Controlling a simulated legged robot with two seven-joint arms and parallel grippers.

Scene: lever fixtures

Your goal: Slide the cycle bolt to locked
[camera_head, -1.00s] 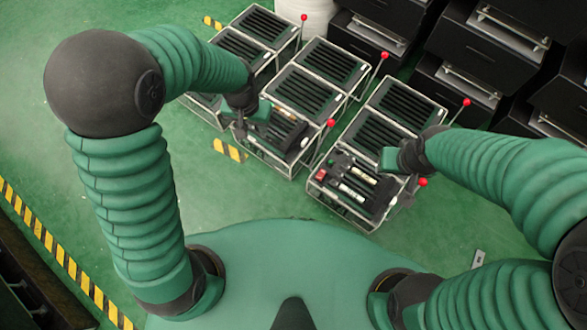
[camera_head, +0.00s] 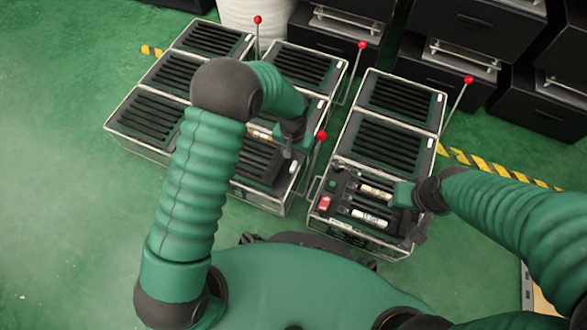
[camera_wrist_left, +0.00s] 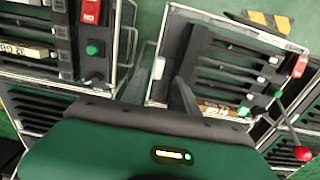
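Slotted boxes in wire frames stand in rows. The right front box (camera_head: 345,232) has a red switch (camera_head: 324,203), a green button and two pale labelled bars (camera_head: 370,217); the label text is too small to read surely. I cannot tell which part is the cycle bolt. My left gripper (camera_head: 288,152) is over the right end of the middle front box (camera_head: 258,200). In the left wrist view its two fingers (camera_wrist_left: 170,88) stand apart, with a box's frame edge beyond them and nothing clearly held. My right gripper (camera_head: 418,228) is at the right front box's right end; its fingers are unclear.
Red-knobbed levers (camera_head: 321,136) rise beside the boxes, one close to my left gripper. Dark drawer cabinets (camera_head: 455,85) and a white ribbed container (camera_head: 255,14) stand behind. Green floor is open at left. A red switch also shows in the left wrist view (camera_wrist_left: 91,12).

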